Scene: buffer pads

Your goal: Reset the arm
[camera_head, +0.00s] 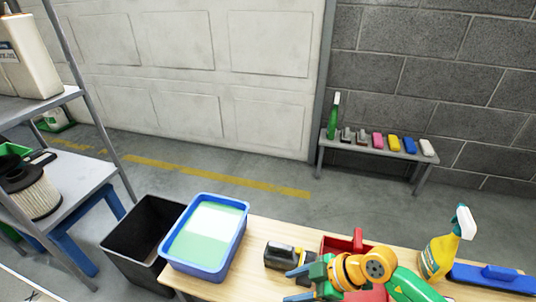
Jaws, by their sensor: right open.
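My right gripper (289,285) is over the front of the wooden table (256,232), its fingers pointing left and apart, with nothing seen between them. Its green and orange arm comes in from the lower right. A black and yellow block-like tool (281,254) is just beyond the fingers; whether they touch cannot be told. A red open tray or caddy (336,243) is behind the wrist and partly hidden by it. My left gripper is not in view.
A blue tub (241,207) with pale green content is at the table's left end, beside a black bin (124,242). A yellow spray bottle (437,258) and a long blue tool (497,278) are at right. A grey bench (365,147) holds several coloured blocks. Shelving stands at left.

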